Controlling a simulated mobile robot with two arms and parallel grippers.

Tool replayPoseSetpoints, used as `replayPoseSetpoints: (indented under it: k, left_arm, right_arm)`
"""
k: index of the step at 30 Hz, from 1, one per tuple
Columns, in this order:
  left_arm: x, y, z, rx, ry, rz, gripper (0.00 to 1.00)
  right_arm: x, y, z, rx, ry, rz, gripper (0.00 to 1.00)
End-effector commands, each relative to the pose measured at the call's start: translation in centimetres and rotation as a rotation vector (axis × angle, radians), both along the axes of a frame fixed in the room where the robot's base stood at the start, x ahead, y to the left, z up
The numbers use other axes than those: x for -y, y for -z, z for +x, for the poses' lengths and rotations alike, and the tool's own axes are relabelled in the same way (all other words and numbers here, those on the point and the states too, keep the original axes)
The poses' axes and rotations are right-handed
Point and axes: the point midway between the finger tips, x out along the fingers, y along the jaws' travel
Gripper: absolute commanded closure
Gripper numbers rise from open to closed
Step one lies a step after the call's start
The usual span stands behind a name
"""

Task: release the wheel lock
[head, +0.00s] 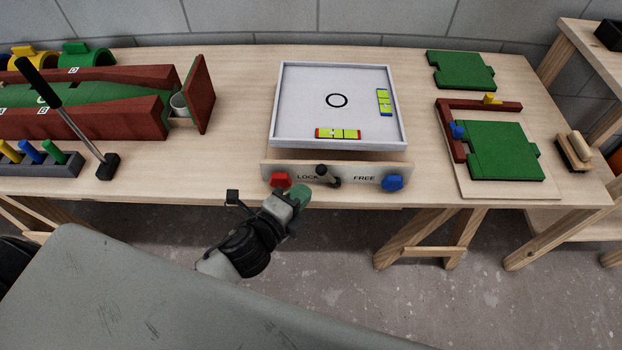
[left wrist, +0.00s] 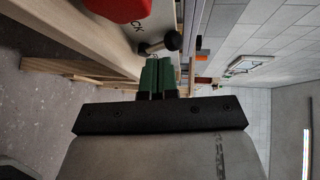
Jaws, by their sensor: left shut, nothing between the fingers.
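A dark lever (head: 327,175) sits on the pale front board (head: 350,170) at the table's near edge, between the words LOCK and FREE. Its black knob leans up and left, on the LOCK side. A red block (head: 280,180) is at the LOCK end and a blue block (head: 393,183) at the FREE end. My left gripper (head: 303,194), with green fingers, is shut and empty just left of and below the lever. In the left wrist view, the lever (left wrist: 172,41) shows just beyond the closed fingertips (left wrist: 157,66), with the red block (left wrist: 118,8) above. I cannot tell whether they touch.
A white-framed tray (head: 300,100) with a black ring and two yellow-green levels stands behind the board. A red and green channel (head: 130,110) with a tilted black-handled lever (head: 70,115) is at the left. Green panels (head: 490,150) lie right. Bare tabletop (head: 235,110) separates them.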

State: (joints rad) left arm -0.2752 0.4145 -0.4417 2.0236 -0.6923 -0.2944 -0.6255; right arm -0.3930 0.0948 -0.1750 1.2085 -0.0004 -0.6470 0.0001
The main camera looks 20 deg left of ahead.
Motion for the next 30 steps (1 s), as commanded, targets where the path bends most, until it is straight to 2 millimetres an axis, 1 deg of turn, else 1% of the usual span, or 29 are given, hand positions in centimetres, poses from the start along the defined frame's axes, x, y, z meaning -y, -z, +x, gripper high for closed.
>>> replayPoseSetpoints:
  k: [1, 3, 9, 26, 30]
  left_arm:
    - [0.3, -0.4, 0.9, 0.004, 0.001, 0.000, 1.00]
    - [0.5, -0.5, 1.7, 0.002, 0.000, 0.000, 1.00]
    - [1.1, -0.6, 3.2, 0.000, 0.000, 0.000, 1.00]
    - [1.2, -0.7, 3.5, -0.002, -0.001, 0.004, 1.00]
    - [1.3, -1.0, 3.5, -0.007, -0.001, 0.018, 1.00]
  right_arm:
    - [0.0, -0.2, 0.0, 0.003, 0.000, 0.001, 0.57]
    - [0.1, 0.1, -0.2, 0.001, -0.001, 0.000, 0.57]
    - [0.2, 0.7, -0.8, -0.007, -0.002, -0.002, 0.57]
    - [-0.1, 0.6, -0.4, 0.005, -0.001, 0.003, 0.57]
    - [0.2, 1.8, -2.9, -0.025, 0.000, 0.001, 0.57]
